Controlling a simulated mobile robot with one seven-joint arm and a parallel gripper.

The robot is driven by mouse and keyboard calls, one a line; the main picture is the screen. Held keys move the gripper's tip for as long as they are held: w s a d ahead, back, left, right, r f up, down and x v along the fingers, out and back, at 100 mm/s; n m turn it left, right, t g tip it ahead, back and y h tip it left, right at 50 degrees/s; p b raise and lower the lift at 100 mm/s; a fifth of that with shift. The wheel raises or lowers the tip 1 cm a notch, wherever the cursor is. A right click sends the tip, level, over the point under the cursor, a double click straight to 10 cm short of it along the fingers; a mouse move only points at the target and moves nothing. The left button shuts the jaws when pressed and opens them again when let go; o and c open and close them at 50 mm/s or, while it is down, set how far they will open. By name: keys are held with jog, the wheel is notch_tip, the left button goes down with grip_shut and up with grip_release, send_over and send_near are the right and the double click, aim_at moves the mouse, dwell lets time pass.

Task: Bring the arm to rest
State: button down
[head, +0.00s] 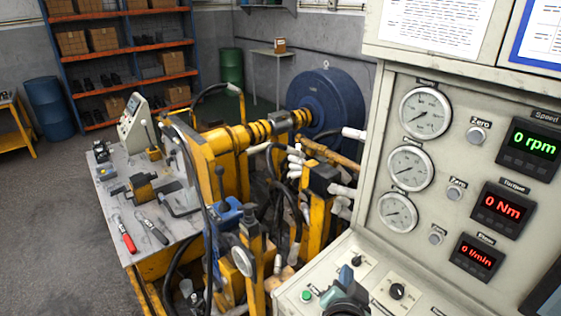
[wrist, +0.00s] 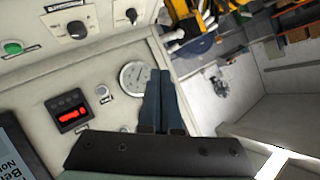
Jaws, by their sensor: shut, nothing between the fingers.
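My gripper (wrist: 160,75) shows in the wrist view with its two dark blue-grey fingers together and nothing held between them. It stands in front of the pale control panel (wrist: 30,85), and its fingertips overlap the edge of a round gauge (wrist: 132,75) in the picture. I cannot tell the exact gap to the panel. In the head view, a blue-grey and dark shape at the bottom edge, over the sloping console (head: 385,265), looks like part of my gripper, but most of it is cut off.
The instrument panel (head: 455,165) fills the right, with gauges and displays reading zero. A yellow test rig (head: 228,155) with hoses and a blue motor (head: 335,105) stands at the centre. A workbench (head: 125,190) carries tools. Open floor (head: 60,220) lies at the left.

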jog(key=a+r+n+t+y+b, duration=0.15)
jog(key=a+r+t, duration=0.25)
jog(key=r, duration=0.9)
jog(key=a+r+n+t+b, duration=0.1)
jog(key=a+r+n+t, duration=0.2)
jog(key=r, duration=1)
jog(key=s+a+r+n+t+y+b, duration=0.1)
jog(key=s+a+r+n+t, duration=0.1)
jog(key=s+r, duration=0.6)
jog(key=s+a+r+n+t+y+b, duration=0.1)
jog(key=s+a+r+n+t+b, duration=0.1)
jog(key=s+a+r+t, duration=0.3)
jog(key=s+r+n, duration=0.1)
jog(key=s+r, duration=0.2)
jog(key=r, duration=0.3)
jog(key=shift+r, duration=0.25)
jog(key=shift+y, duration=0.25)
